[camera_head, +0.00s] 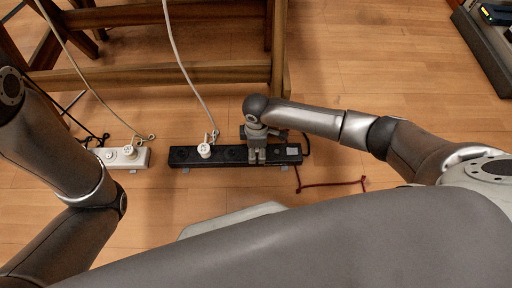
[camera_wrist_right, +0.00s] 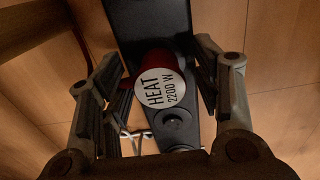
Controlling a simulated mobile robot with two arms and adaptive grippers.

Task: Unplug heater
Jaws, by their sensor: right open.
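The heater plug (camera_wrist_right: 160,90) is red with a white round label reading "HEAT 2200 W". It sits in the black power strip (camera_head: 225,155), which lies on the floor; the strip also shows in the right wrist view (camera_wrist_right: 150,25). My right gripper (camera_head: 257,158) is over the right part of the strip and hides the plug in the head view. In the right wrist view my right gripper (camera_wrist_right: 160,95) is open, with one finger on each side of the plug. I cannot tell whether they touch it. My left arm shows at the left, but its gripper is out of view.
A white plug (camera_head: 205,150) with a pale cord sits in the black strip. A white power strip (camera_head: 135,157) with plugs lies to its left. A red cord (camera_head: 332,184) lies on the floor at the right. A wooden frame (camera_head: 150,77) stands behind; open floor lies right.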

